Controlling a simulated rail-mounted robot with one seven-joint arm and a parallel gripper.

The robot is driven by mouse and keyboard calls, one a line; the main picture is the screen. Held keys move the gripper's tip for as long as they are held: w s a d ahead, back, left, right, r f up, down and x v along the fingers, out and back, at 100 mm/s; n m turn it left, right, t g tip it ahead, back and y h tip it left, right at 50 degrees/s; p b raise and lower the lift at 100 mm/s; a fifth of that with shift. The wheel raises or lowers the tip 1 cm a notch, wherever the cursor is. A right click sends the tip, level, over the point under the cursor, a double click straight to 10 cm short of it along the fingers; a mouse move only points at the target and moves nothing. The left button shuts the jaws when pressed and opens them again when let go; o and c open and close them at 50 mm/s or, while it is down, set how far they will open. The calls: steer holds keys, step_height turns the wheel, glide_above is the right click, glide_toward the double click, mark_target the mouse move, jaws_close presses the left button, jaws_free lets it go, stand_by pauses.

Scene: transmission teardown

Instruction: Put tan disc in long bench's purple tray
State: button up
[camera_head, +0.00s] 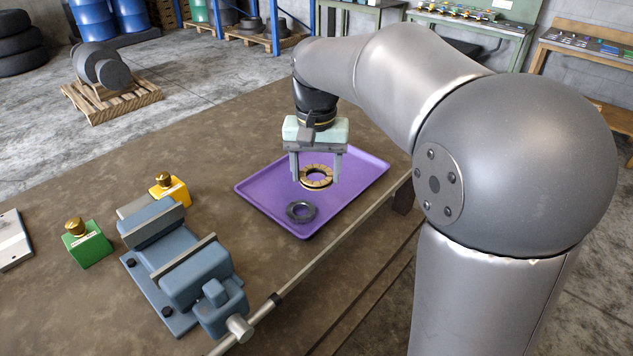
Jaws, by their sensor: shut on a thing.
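The tan disc (316,185) is a ring with a central hole and a notched top face. My gripper (316,177) points down and is shut on it, with a finger on either side. The disc is over the purple tray (362,168) on the long bench (225,135). Whether it touches the tray floor or hangs just above it, I cannot tell. A dark grey ring (291,211) lies in the near part of the tray, in front of the disc.
A blue-grey vise (192,275) stands left of the tray at the bench's near edge. A yellow block (169,190) and a green block (87,246), each with a brass knob, stand beyond it. The bench behind the tray is clear.

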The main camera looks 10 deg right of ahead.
steer(key=shift+s+a+r+n, duration=0.1)
steer(key=shift+a+r+n, duration=0.05)
steer(key=shift+a, duration=0.5)
steer(key=shift+s+a+r+n, duration=0.1)
steer(key=shift+a+n, duration=0.05)
steer(key=shift+a, duration=0.45)
steer(key=w+d+f+p, duration=0.3)
steer(key=w+d+f, duration=0.1)
steer(key=w+d, duration=0.25)
glide_above(332, 192)
steer(key=f, duration=0.5)
steer(key=shift+s+a, duration=0.2)
steer(key=shift+w+d+f, duration=0.15)
steer(key=shift+f, duration=0.1)
steer(key=shift+w+f+p, duration=0.1)
steer(key=shift+f+p, duration=0.25)
steer(key=shift+f, duration=1.3)
steer(key=shift+f, duration=0.2)
steer(key=o, duration=1.2)
steer(key=shift+c, duration=0.2)
